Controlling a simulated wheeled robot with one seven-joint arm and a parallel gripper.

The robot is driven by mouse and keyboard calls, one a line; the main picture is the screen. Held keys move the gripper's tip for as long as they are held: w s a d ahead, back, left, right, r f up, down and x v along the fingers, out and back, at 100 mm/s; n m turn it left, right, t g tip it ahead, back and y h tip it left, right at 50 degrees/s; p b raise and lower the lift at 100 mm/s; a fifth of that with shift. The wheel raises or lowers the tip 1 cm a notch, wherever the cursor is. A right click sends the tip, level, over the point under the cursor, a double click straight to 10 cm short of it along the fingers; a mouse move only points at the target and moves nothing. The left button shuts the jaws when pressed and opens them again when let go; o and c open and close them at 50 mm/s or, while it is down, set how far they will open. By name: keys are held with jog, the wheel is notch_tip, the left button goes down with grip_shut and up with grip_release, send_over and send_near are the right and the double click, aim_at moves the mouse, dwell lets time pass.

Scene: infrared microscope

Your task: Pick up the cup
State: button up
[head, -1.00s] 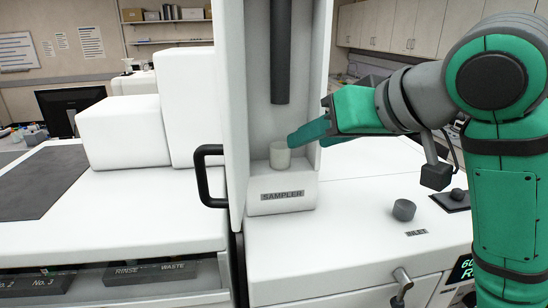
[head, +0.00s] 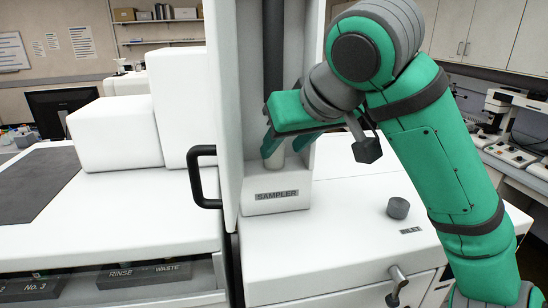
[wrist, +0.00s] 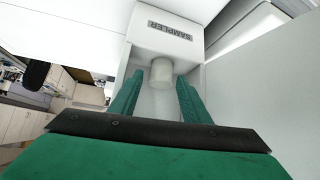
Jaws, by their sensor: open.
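The cup (wrist: 161,73) is small, pale and round. It stands on the white block labelled SAMPLER (head: 277,201), inside the tall white bay. In the head view, the cup (head: 275,161) is mostly hidden by my gripper's fingers. My gripper (head: 284,149) is inside the bay at the cup, with green fingers pointing down. In the wrist view, my gripper (wrist: 160,79) is open, with one finger on each side of the cup near its end. I cannot tell whether either finger touches it.
A dark vertical rod (head: 273,60) hangs in the bay above the cup, close to my gripper. The bay's door with a black handle (head: 204,178) stands at left. A grey knob (head: 398,208) sits on the clear white counter at right.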

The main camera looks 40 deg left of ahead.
aim_at(274, 156)
jog(key=x, duration=0.5)
jog(key=shift+a+r, duration=0.2)
jog(key=shift+a, duration=0.15)
jog(key=c, duration=0.8)
jog(key=shift+r, duration=0.15)
